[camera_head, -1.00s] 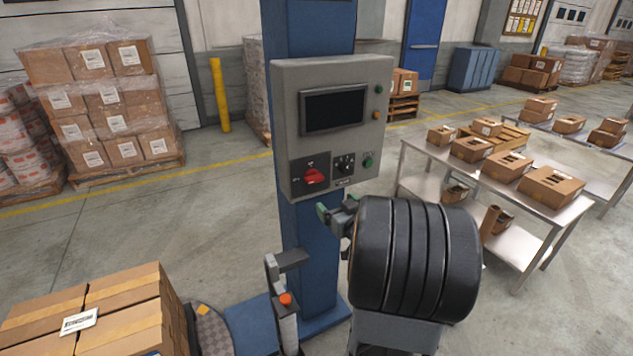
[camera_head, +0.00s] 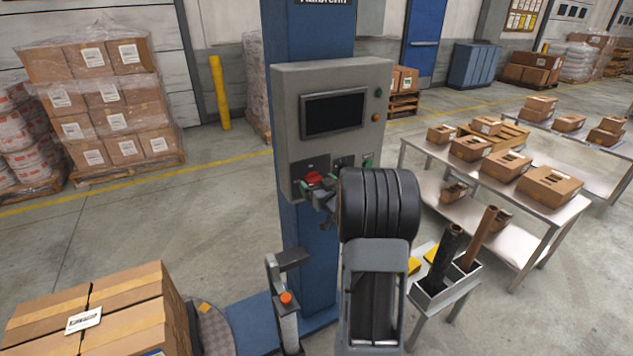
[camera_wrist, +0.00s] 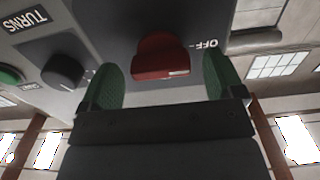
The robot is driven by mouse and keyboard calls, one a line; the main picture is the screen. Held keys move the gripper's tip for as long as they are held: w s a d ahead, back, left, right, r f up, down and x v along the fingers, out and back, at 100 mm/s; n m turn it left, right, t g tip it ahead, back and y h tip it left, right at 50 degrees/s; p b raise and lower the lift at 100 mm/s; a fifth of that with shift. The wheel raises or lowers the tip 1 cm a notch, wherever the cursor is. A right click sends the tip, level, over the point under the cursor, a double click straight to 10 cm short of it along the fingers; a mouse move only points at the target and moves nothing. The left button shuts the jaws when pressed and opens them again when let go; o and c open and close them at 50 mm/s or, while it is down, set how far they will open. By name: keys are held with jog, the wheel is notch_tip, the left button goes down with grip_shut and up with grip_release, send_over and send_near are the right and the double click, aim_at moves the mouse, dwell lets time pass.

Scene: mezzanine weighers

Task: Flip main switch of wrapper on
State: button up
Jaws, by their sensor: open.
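The wrapper's main switch is a red rotary handle (camera_head: 314,178) on a dark plate, low on the left of the grey control panel (camera_head: 295,100). In the wrist view the red handle (camera_wrist: 160,57) shows close up, with the word OFF beside it. My gripper (camera_head: 317,187) is at the panel, just in front of the switch. In the wrist view its green fingertips (camera_wrist: 160,82) are open, one on each side of the red handle. Gaps show between fingers and handle; contact cannot be told. The head view partly hides the switch behind the gripper.
A black knob (camera_wrist: 63,72) and a green button (camera_wrist: 10,75) sit beside the switch on the same panel. A screen (camera_head: 334,112) is above. An orange-red button (camera_head: 286,298) tops a post below. Taped boxes (camera_head: 125,310) stand front left; a steel table (camera_head: 415,152) is at right.

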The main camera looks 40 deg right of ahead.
jog(key=shift+w, duration=0.45)
jog(key=shift+c, duration=0.5)
jog(key=c, duration=0.8)
